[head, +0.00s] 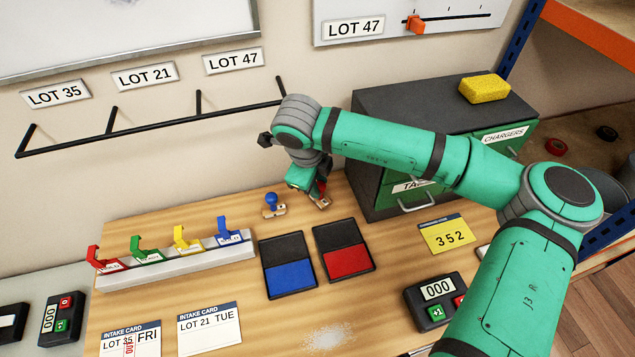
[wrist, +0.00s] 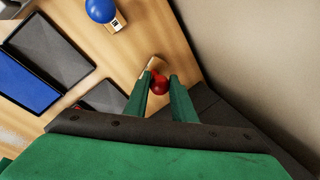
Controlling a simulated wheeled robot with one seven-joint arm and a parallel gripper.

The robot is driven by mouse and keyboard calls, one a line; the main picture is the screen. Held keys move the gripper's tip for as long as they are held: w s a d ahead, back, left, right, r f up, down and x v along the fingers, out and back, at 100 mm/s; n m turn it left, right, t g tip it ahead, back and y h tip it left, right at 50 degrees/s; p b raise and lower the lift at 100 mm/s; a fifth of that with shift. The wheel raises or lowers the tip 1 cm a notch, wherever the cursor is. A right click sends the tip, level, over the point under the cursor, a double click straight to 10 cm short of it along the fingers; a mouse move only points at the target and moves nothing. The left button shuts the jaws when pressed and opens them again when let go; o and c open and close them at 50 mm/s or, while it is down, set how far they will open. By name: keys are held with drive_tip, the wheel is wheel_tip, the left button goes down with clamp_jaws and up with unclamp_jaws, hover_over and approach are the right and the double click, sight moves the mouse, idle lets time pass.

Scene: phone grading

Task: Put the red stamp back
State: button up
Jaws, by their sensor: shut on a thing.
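The red stamp (wrist: 158,84) is between the fingertips of my gripper (wrist: 160,88) in the wrist view, with its red knob gripped and its wooden base beyond. In the head view my gripper (head: 314,186) points down near the back of the table, and the stamp's wooden base (head: 322,202) shows under it, at or just above the wood; I cannot tell whether it touches. The blue stamp (head: 273,205) stands upright to the left of it, and also shows in the wrist view (wrist: 102,10). The red ink pad (head: 349,262) lies open in front, beside the blue ink pad (head: 290,275).
A dark drawer cabinet (head: 385,110) with a yellow sponge (head: 484,88) on top stands close to the right of my gripper. A rack of coloured clips (head: 180,262) is at left. Intake cards (head: 209,330) and a counter (head: 437,289) lie in front.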

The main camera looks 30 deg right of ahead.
drive_tip(key=shift+f, duration=0.1)
drive_tip(key=o, duration=0.8)
drive_tip(key=shift+o, duration=0.2)
drive_tip(key=v, duration=1.2)
